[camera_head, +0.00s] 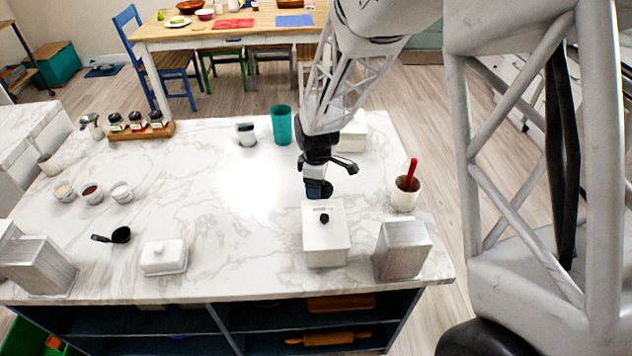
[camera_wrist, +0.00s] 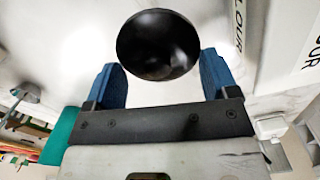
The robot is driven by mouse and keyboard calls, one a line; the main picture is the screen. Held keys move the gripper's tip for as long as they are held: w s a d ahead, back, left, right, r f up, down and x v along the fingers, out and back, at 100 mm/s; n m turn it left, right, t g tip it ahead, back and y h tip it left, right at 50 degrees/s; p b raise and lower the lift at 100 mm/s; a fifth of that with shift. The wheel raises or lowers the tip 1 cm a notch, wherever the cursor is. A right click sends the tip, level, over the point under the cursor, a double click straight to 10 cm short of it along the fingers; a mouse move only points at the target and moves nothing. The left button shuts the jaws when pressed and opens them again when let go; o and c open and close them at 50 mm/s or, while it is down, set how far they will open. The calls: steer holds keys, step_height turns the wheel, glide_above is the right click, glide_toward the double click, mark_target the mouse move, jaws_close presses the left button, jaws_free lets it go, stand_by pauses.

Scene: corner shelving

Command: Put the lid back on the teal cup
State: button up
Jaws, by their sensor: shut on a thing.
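The teal cup (camera_head: 281,126) stands upright near the back edge of the marble counter, with its top open. In the wrist view, part of a teal object that looks like the cup (camera_wrist: 60,136) shows at the left. My gripper (camera_head: 318,188) is left of the counter's right edge, to the right of the cup and nearer the front. Its blue fingers (camera_wrist: 162,76) are shut on a round black lid (camera_wrist: 158,46), held between the tips. In the head view the lid (camera_head: 327,189) is small and partly hidden by the fingers.
A white canister with a black knob (camera_head: 325,248) stands just in front of my gripper; another white canister (camera_head: 352,136) is behind it. A small jar (camera_head: 246,135) stands left of the cup. The counter's middle is clear.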

steer(key=w+a+r, duration=0.3)
steer(key=w+r, duration=0.1)
steer(key=w, duration=0.4)
steer(key=w+a+r, duration=0.3)
steer(key=w, duration=0.6)
step_height(320, 180, up, 8)
steer(key=m, duration=0.1)
glide_above(278, 110)
steer(key=shift+w, duration=0.15)
steer(key=shift+f, duration=0.2)
steer(key=shift+f, duration=3)
steer(key=shift+f, duration=0.15)
steer(key=o, duration=0.8)
